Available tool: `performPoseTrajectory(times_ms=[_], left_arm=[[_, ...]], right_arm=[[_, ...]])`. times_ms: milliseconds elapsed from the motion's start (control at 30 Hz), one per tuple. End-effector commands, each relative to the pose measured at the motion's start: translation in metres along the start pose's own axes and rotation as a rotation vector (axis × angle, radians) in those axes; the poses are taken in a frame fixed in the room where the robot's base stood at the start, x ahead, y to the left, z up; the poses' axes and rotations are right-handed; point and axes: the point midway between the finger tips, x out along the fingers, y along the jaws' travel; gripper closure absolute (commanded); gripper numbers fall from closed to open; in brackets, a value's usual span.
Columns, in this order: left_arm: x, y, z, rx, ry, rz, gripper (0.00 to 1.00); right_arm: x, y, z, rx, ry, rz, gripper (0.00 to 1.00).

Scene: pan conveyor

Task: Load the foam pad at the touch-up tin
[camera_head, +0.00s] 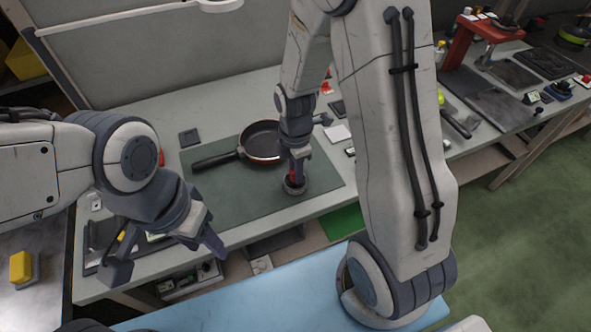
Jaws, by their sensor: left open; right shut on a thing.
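The touch-up tin (295,189) is a small round dark container on the dark green mat (230,205), near its front edge. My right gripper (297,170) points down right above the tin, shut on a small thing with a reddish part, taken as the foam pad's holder. The pad's lower face is hidden at the tin's mouth, so I cannot tell whether it touches what is inside. My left gripper (214,246) is open and empty over the table's front edge, to the left of the tin and apart from everything.
A dark frying pan (262,141) with a reddish rim lies on the mat behind the tin, its handle pointing left. A small dark square block (189,137) lies beyond the mat. A red stand (470,38) is at the back right. The mat's left front is clear.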

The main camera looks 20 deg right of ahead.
Motion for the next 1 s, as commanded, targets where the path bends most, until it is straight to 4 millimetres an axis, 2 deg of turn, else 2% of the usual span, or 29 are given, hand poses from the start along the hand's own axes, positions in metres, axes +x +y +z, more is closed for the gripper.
performPoseTrajectory(times_ms=[267, 1000], left_arm=[[-0.004, 0.000, 0.000, 0.000, 0.000, 0.000, 0.50], [-0.060, 0.004, -0.003, 0.000, 0.000, 0.000, 0.50]], right_arm=[[-0.003, -0.001, 0.000, 0.000, 0.000, -0.004, 1.00], [-0.064, 0.000, 0.000, 0.000, 0.000, -0.001, 1.00]])
